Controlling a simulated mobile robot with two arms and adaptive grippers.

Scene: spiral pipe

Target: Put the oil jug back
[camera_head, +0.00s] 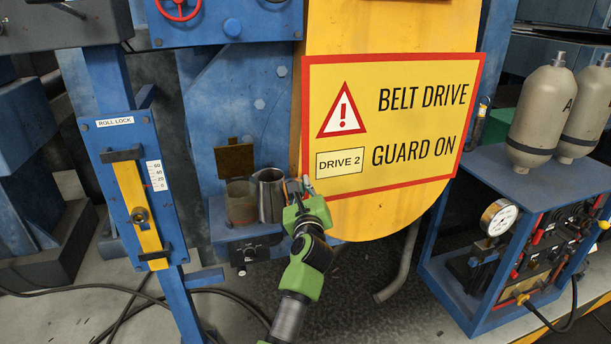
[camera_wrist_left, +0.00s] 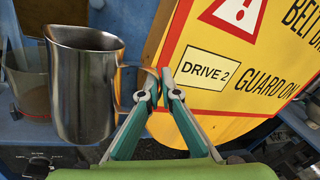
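The oil jug (camera_head: 270,195) is a shiny grey metal jug with a spout and side handle. It is upright at the blue shelf (camera_head: 219,233), in front of the yellow guard's left side. In the left wrist view the jug (camera_wrist_left: 85,90) fills the left, its handle reaching right to the fingertips. My left gripper (camera_head: 304,190) is to the right of the jug. In the left wrist view its fingertips (camera_wrist_left: 158,76) are close together with the handle's outer part at them. Whether the jug's base touches the shelf is hard to tell. My right gripper is out of view.
A see-through brownish container (camera_head: 241,204) stands just left of the jug, its hinged-looking brown lid (camera_head: 235,160) raised. The yellow belt guard with its sign (camera_head: 390,120) is close on the right. A blue trolley (camera_head: 470,280) with a gauge stands farther right.

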